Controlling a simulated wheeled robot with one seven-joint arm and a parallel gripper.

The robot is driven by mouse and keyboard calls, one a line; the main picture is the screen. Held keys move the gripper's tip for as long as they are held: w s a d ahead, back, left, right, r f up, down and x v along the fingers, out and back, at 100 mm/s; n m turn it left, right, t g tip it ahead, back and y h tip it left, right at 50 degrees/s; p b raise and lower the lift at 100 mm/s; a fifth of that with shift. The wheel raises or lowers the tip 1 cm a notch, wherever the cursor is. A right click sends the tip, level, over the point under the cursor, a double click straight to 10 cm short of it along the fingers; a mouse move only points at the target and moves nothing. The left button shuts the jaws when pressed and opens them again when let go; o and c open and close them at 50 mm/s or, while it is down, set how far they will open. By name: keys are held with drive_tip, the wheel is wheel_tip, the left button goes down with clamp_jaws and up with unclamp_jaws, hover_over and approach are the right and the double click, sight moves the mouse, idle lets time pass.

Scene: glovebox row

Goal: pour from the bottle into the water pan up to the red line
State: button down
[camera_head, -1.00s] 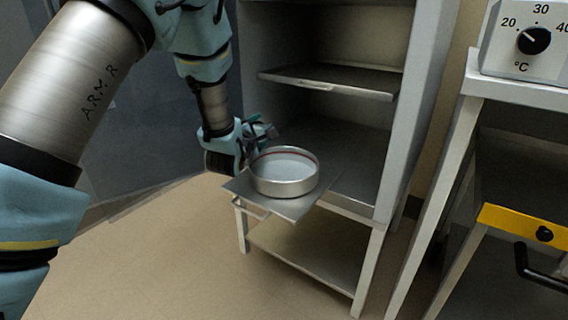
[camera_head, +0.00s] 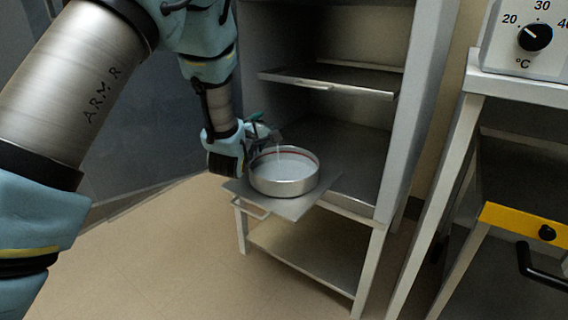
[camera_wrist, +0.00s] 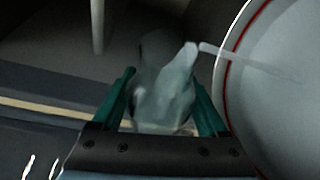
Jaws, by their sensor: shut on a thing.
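The round metal water pan (camera_head: 284,187) sits on a pulled-out shelf, with a red line around its inner wall. Pale water lies in it, its surface below the visible part of the line. My gripper (camera_head: 261,134) is at the pan's far left rim. In the wrist view my gripper (camera_wrist: 165,82) is shut on a translucent bottle (camera_wrist: 163,95) between its green fingers. The bottle is tilted, and a thin stream (camera_wrist: 240,60) runs from its mouth into the pan. In the head view the bottle is mostly hidden, but the stream (camera_head: 278,151) shows.
The pulled-out shelf (camera_head: 300,207) belongs to an open grey cabinet. Another shelf (camera_head: 330,82) sticks out above, to the right of my wrist. A bench with a temperature dial (camera_head: 535,38) stands at right. The floor (camera_head: 170,260) in front is clear.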

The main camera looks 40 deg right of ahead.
drive_tip(key=shift+s+d+r+m+t+b, duration=0.15)
drive_tip(key=shift+s+r+m+t+b, duration=0.15)
drive_tip(key=shift+s+r+m+b, duration=0.15)
idle(0.9)
drive_tip(key=shift+s+f+m+h+b, duration=0.1)
drive_tip(key=shift+f+m+h+b, duration=0.25)
drive_tip(key=shift+m+b, duration=0.7)
idle(2.1)
